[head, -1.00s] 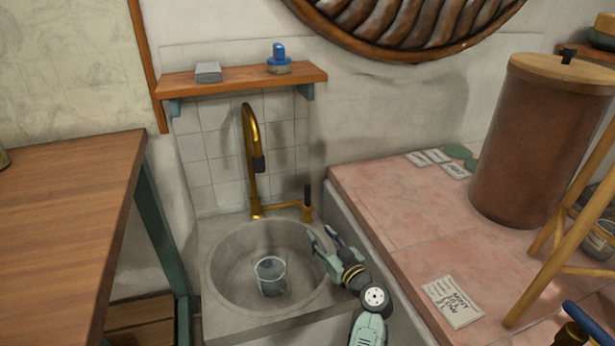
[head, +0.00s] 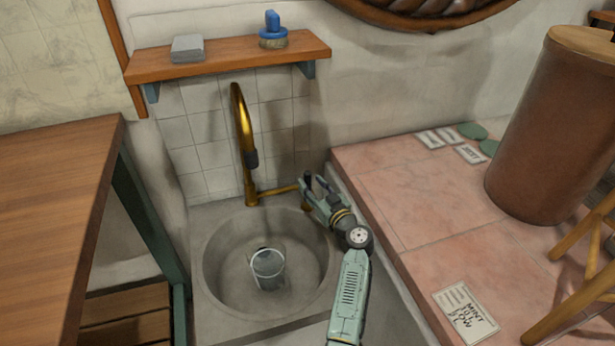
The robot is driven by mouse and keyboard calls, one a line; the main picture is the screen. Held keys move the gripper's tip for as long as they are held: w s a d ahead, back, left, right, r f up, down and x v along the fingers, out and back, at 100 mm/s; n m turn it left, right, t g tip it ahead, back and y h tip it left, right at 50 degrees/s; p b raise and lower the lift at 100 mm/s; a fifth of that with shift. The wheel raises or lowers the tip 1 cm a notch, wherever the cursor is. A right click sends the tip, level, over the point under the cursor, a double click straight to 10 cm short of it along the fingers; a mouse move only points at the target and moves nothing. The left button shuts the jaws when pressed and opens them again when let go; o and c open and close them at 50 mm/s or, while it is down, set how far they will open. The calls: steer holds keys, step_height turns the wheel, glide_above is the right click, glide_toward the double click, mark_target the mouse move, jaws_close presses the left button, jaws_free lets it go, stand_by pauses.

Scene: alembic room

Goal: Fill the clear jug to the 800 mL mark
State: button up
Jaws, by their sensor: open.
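The clear jug (head: 268,270) stands upright in the round grey sink basin (head: 222,290), below and a little right of the spout. I cannot read its marks or tell the water level. The brass tap (head: 240,130) rises behind the basin with a dark nozzle (head: 251,159). Its side arm runs right to a lever with a dark handle (head: 308,183). No stream shows under the nozzle. My gripper (head: 314,186) is at the lever, its open fingers around or just beside the handle. I cannot tell whether they touch it.
A wooden shelf (head: 225,59) above the tap holds a grey block (head: 187,48) and a blue-handled brush (head: 273,30). A wooden table (head: 50,210) is at left. A pink tiled counter (head: 410,215) at right carries a large brown barrel (head: 550,130) and a label card (head: 465,310).

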mark_target(310, 182)
steer(key=shift+x, duration=1.8)
steer(key=shift+c, duration=0.5)
jaws_close()
